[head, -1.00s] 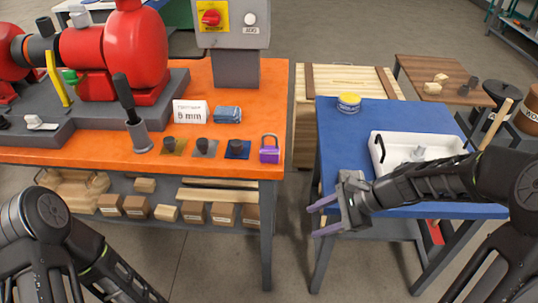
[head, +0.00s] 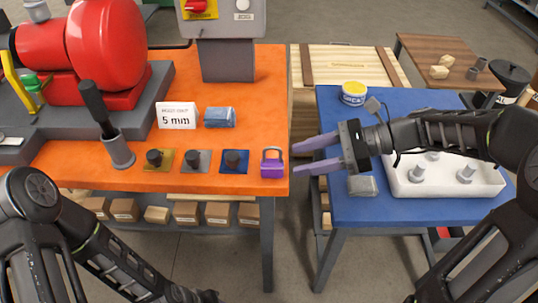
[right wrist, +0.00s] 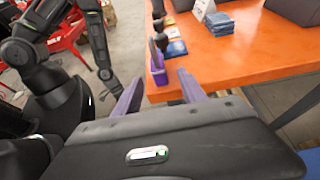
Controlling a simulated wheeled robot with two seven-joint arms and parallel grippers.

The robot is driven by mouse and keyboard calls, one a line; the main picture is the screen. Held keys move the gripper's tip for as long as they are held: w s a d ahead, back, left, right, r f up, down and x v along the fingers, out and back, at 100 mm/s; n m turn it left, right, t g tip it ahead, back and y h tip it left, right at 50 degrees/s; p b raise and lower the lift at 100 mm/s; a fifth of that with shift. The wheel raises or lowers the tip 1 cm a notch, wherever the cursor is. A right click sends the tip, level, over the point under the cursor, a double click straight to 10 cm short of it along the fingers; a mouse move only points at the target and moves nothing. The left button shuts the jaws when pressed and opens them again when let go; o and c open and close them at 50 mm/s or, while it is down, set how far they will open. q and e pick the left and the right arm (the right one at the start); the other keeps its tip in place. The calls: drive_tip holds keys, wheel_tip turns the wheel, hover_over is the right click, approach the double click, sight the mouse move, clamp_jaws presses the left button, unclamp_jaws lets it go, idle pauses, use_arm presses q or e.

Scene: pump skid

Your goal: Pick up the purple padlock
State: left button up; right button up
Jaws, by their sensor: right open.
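The purple padlock (head: 272,164) stands at the right front corner of the orange table (head: 262,110).
Three dark knobs on coloured plates (head: 195,160) stand left of the padlock, with a "5 mm" card (head: 177,116) and a blue cloth (head: 219,117) behind. The blue table (head: 380,210) holds a white tray (head: 425,188), a yellow-lidded tin (head: 353,92) and a grey block (head: 362,186). A floor gap separates the tables.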

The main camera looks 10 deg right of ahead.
sight(272, 166)
drive_tip(key=shift+x, duration=1.3)
drive_tip(key=shift+s, duration=0.15)
drive_tip(key=shift+b+x, duration=0.3)
drive_tip(key=shift+x, duration=2.35)
drive_tip(key=shift+r, duration=0.15)
drive_tip(key=shift+c, duration=0.6)
clamp_jaws()
